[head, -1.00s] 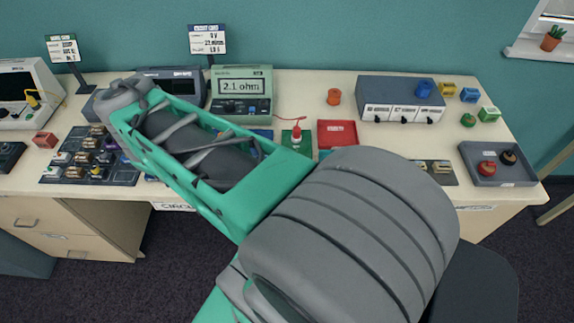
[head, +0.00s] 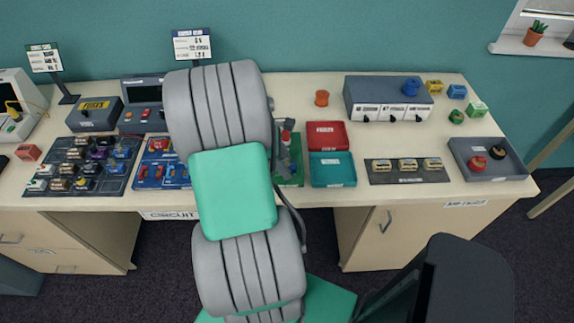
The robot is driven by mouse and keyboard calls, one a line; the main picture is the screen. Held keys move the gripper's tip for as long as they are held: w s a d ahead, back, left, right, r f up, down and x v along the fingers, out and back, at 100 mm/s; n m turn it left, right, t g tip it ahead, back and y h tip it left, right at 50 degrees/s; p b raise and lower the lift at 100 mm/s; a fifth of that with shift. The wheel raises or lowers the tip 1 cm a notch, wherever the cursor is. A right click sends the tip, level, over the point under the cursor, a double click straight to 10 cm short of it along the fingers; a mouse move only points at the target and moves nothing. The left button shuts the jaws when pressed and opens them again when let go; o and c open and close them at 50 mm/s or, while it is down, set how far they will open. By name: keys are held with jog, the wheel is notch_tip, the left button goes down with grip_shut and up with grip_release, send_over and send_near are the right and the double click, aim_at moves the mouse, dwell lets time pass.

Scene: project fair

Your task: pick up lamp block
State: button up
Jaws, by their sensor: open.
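I cannot tell which block is the lamp block. Several small blocks in white, brown, purple and other colours stand in rows on a dark parts tray (head: 108,190) at the left of the table; their labels are too small to read. Three yellowish blocks (head: 408,165) stand on a dark strip at the right. My gripper cannot be made out: my arm's large grey joint and green link cover the middle left of the table, and the arm's end is hidden behind them.
A blue tray (head: 152,185) with red and blue pieces lies left of my arm. A green board (head: 292,180) with a red-topped item is just right of it. Red (head: 327,143) and teal (head: 333,182) bins, a grey box (head: 365,98) and a grey tray (head: 500,174) stand further right.

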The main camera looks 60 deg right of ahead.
jog(key=shift+c, duration=0.5)
grip_shut()
